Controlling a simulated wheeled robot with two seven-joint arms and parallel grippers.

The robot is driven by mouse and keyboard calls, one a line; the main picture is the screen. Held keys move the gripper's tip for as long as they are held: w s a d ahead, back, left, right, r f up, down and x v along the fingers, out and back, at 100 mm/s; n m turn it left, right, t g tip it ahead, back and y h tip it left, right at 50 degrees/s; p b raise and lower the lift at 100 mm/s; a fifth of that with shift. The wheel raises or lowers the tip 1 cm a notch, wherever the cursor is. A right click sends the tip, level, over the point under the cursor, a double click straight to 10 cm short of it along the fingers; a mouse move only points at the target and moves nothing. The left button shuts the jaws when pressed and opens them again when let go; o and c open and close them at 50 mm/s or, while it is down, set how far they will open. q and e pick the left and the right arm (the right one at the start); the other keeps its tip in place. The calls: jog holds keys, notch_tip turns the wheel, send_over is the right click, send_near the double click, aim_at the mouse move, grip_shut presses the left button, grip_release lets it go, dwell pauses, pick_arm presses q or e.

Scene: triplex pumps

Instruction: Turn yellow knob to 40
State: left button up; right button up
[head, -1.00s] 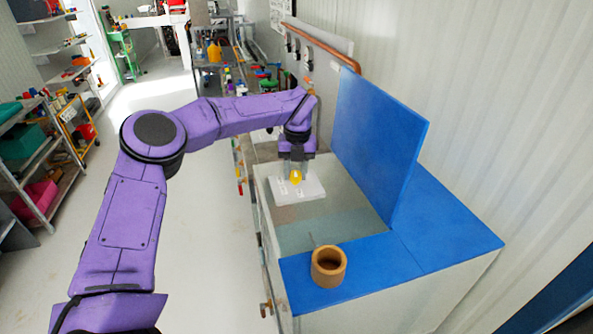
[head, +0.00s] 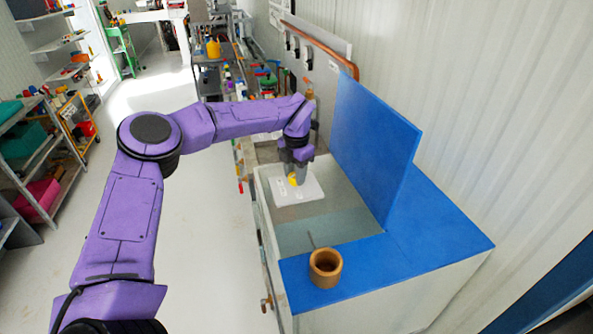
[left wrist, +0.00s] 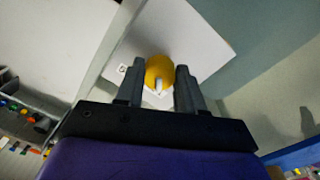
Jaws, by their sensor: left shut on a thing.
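The yellow knob (head: 292,180) sits on a white plate (head: 312,189) that lies on the grey top of the cabinet. My left gripper (head: 296,172) points down at the knob, with its fingers on either side of it. In the left wrist view the yellow knob (left wrist: 159,71), with a pale pointer mark, lies between the fingertips of my left gripper (left wrist: 158,75), which is shut on it. The fingers partly hide the knob, and the scale numbers are too small to read. My right gripper is not in view.
A blue upright panel (head: 372,150) stands on the right of the cabinet. A brown cup (head: 325,268) stands on the blue front edge. A cluttered bench lies behind the arm, shelves (head: 40,160) stand at the left, and the floor between is clear.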

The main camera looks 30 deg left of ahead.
aim_at(294, 176)
pick_arm(q)
jog(key=shift+a+r+m, duration=0.1)
jog(key=shift+r+m, duration=0.1)
jog(key=shift+m, duration=0.3)
jog(key=o, duration=1)
jog(key=shift+o, duration=0.2)
jog(key=shift+s, duration=0.25)
jog(key=shift+w+r, duration=0.1)
jog(key=shift+r, duration=0.05)
notch_tip(294, 176, up, 10)
jog(key=b, duration=0.2)
jog(key=shift+r, duration=0.15)
jog(key=shift+s, duration=0.2)
